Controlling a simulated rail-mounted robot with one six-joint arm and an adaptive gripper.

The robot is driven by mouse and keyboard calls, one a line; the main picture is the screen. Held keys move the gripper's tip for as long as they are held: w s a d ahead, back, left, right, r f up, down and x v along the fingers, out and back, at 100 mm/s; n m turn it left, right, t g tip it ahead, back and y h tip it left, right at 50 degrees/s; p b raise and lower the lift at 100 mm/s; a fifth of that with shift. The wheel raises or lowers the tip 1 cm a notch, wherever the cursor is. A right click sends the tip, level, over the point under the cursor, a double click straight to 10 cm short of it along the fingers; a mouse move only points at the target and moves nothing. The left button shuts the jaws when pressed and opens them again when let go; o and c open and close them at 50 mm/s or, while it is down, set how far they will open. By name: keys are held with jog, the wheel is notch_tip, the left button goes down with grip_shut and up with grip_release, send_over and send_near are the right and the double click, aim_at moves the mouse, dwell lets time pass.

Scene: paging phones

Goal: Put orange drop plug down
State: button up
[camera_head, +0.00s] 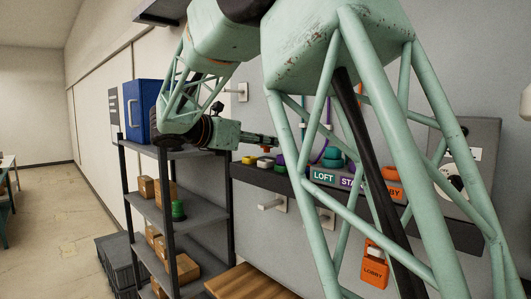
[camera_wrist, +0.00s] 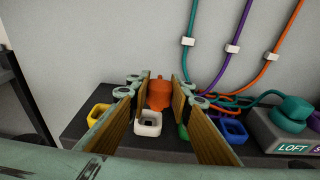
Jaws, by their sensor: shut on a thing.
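The orange drop plug (camera_wrist: 159,95) shows between my gripper's two wood-faced fingers (camera_wrist: 160,84) in the wrist view, held upright just behind a white square ring (camera_wrist: 148,124). Its lower end is partly hidden, so I cannot tell whether it touches the shelf. In the head view my gripper (camera_head: 268,141) reaches out level over the left end of the dark wall shelf (camera_head: 245,173). A yellow ring (camera_wrist: 99,111) is left of the white one. A green piece (camera_wrist: 183,132), mostly hidden by a finger, and a blue ring (camera_wrist: 232,130) are to the right.
Teal, purple and orange cords run down the wall (camera_wrist: 100,45) right of my gripper. A LOFT box (camera_wrist: 290,133) with a teal piece on top stands at the right. A black rack (camera_head: 165,190) with cartons and a blue cabinet (camera_head: 140,108) stand left in the head view.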

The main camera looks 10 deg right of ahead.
aim_at(266, 151)
jog(key=shift+w+f, duration=0.25)
jog(key=shift+w, duration=0.4)
jog(key=shift+w+a+f+b, duration=0.1)
jog(key=shift+f+b, duration=0.3)
jog(key=shift+b, duration=0.1)
jog(key=shift+s+f+b, duration=0.25)
jog(key=shift+f+b, duration=0.2)
jog(key=shift+b, duration=0.1)
jog(key=shift+w+f+b, duration=0.15)
jog(key=shift+f+b, duration=0.3)
jog(key=shift+f, duration=0.25)
jog(key=shift+f, duration=0.3)
jog(key=o, duration=0.8)
jog(key=shift+o, duration=0.2)
jog(key=shift+r, duration=0.15)
